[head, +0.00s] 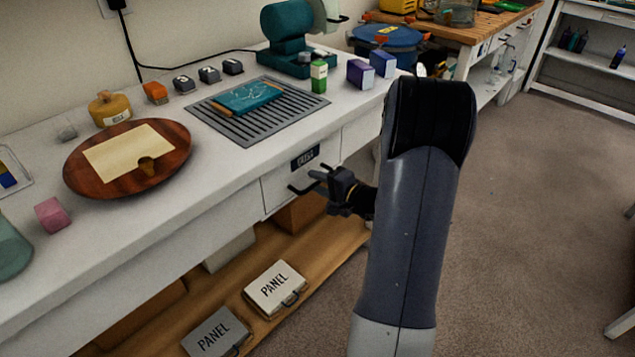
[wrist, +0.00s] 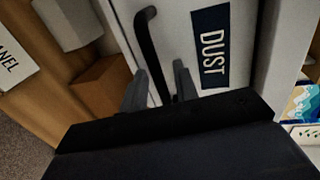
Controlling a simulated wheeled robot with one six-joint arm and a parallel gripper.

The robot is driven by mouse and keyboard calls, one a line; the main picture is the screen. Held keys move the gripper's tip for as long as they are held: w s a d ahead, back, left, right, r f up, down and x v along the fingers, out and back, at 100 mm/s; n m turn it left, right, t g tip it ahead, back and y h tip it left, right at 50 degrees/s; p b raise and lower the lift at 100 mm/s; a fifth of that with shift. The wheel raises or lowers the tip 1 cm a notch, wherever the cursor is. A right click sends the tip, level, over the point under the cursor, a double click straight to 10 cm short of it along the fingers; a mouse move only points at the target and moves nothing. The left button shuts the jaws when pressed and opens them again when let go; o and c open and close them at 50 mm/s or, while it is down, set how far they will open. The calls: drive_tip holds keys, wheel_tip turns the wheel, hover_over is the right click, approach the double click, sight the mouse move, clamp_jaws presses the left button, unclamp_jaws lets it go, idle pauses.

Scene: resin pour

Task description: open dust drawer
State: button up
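The dust drawer (head: 276,188) is in the front of the white bench and looks shut, its face about flush. Its dark label reads DUST in the wrist view (wrist: 211,46). A black bar handle (head: 300,189) is on the drawer front; it also shows in the wrist view (wrist: 148,45). My gripper (head: 319,181) is in front of the drawer at the handle. In the wrist view my gripper (wrist: 160,84) has its two grey fingers apart, with the near end of the handle appearing between them. Whether the fingers touch the handle cannot be told.
A grey slatted grille (head: 255,128) with a teal block (head: 245,97) lies on the bench above. A round wooden plate (head: 89,182) is to the left. A shelf below holds panel cases (head: 275,287) and boxes. Open carpet (head: 535,210) lies to the right.

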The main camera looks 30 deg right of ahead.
drive_tip(key=shift+w, duration=0.25)
clamp_jaws()
drive_tip(key=shift+f, duration=0.1)
idle(0.3)
